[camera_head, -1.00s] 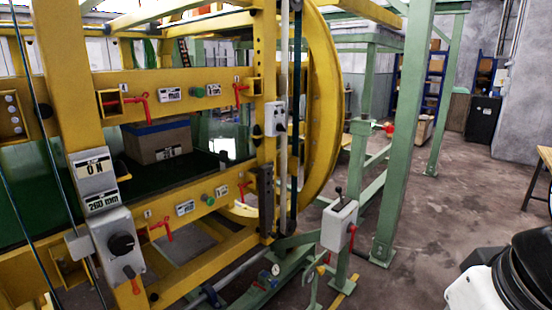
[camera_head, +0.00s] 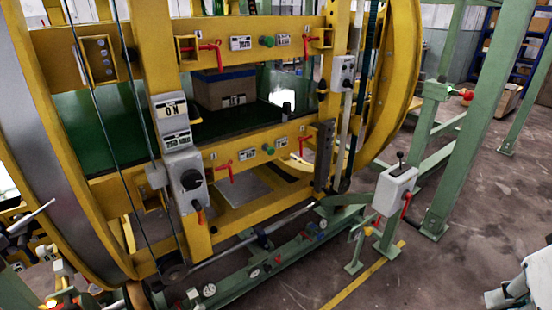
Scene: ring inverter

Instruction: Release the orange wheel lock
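A large yellow ring frame (camera_head: 403,75) stands upright across the view on a green base (camera_head: 235,282). No part stands out clearly as the orange wheel lock. A red-orange knob (camera_head: 461,93) is on the green frame further right. I cannot tell whether either one is the lock. My gripper is not in view. A white and dark part at the lower right edge appears to be my arm, apart from both handles.
A grey lever box (camera_head: 397,189) with a red handle stands on a green post. A grey switch box (camera_head: 187,181) hangs on the yellow frame. A cardboard box (camera_head: 225,88) sits inside the ring. The concrete floor (camera_head: 455,255) at the right is clear around a green column (camera_head: 487,115).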

